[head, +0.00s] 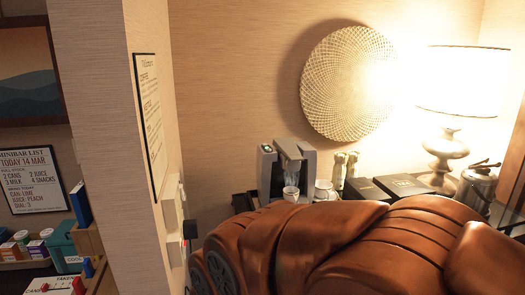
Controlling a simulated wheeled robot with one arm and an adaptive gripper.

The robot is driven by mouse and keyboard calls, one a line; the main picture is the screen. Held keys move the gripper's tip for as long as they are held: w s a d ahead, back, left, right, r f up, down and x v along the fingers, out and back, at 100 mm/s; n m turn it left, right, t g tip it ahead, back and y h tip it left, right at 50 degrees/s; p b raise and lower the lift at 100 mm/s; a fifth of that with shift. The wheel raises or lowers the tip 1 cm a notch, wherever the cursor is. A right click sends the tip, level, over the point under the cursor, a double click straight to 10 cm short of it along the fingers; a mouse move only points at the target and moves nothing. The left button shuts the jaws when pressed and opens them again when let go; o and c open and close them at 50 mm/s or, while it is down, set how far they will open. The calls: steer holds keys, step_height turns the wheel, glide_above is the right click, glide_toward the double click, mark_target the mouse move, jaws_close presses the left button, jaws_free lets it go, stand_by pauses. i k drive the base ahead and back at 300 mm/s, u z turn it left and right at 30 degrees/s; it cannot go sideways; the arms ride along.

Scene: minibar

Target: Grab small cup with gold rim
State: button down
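Two small pale cups show in the head view near the coffee machine (287,165). One cup (291,194) stands under the machine's spout. The other cup (323,190) stands just to the right of the machine. Both look small and far off, and I cannot tell for sure which one has a gold rim. My gripper is not in view.
A large brown leather-like form (350,245) fills the foreground and hides the counter's front. Black boxes (402,184), a lit lamp (443,150) and a metal bucket (477,187) stand right of the cups. A wall corner (100,120) juts out on the left.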

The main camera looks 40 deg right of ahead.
mark_target(291, 195)
steer(key=z, duration=1.4)
steer(key=k, duration=0.5)
steer(key=u, duration=0.75)
steer(key=i, duration=1.05)
steer(key=z, duration=0.2)
